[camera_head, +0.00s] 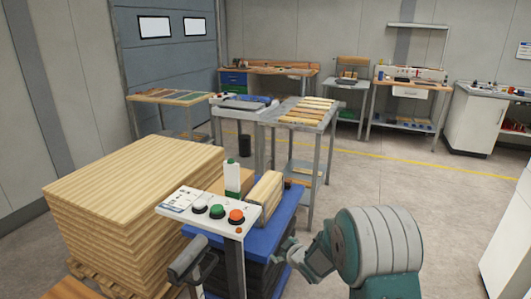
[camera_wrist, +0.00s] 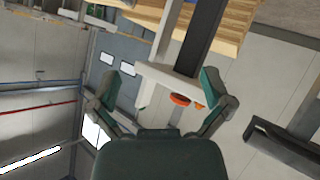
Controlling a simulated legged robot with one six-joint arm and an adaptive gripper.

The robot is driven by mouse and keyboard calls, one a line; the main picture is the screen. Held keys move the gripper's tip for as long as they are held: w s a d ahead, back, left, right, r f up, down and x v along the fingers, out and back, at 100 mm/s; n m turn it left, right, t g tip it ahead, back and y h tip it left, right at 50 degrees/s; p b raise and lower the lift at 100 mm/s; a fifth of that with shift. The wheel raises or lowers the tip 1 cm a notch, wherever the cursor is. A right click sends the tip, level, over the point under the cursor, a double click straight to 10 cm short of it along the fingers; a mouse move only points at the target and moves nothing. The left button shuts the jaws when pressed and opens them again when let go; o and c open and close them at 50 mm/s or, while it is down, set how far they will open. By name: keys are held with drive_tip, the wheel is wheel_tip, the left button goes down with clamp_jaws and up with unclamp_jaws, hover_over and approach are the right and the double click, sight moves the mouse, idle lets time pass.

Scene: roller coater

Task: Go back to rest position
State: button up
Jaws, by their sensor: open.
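My gripper (camera_head: 286,252) is low in the middle of the head view, right of the control panel post and in front of the blue-topped cart. In the wrist view my gripper (camera_wrist: 160,78) has its two green fingers spread wide, with nothing held between them. I cannot tell the exact gap from fingers to panel.
A blue-topped cart (camera_head: 287,217) stands beside the panel, bearing a wooden block (camera_head: 266,195) and a white-green bottle (camera_head: 232,178). A stack of wood boards (camera_head: 130,180) is at left. A grey table with wooden slats (camera_head: 303,112) stands behind. Floor at right (camera_head: 430,195) is clear.

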drive_tip(key=s+d+r+m+g+h, duration=0.1)
drive_tip(key=s+d+r+m+h, duration=0.2)
drive_tip(key=s+d+r, duration=0.35)
drive_tip(key=s+d+r+m+h, duration=0.3)
drive_tip(key=s+r, duration=0.5)
drive_tip(key=r, duration=0.4)
drive_tip(key=s+r+m+g, duration=0.3)
drive_tip(key=s+m+g, duration=0.1)
drive_tip(key=s, duration=2.1)
drive_tip(key=shift+d+r+y, duration=0.2)
drive_tip(key=shift+d+y, duration=0.1)
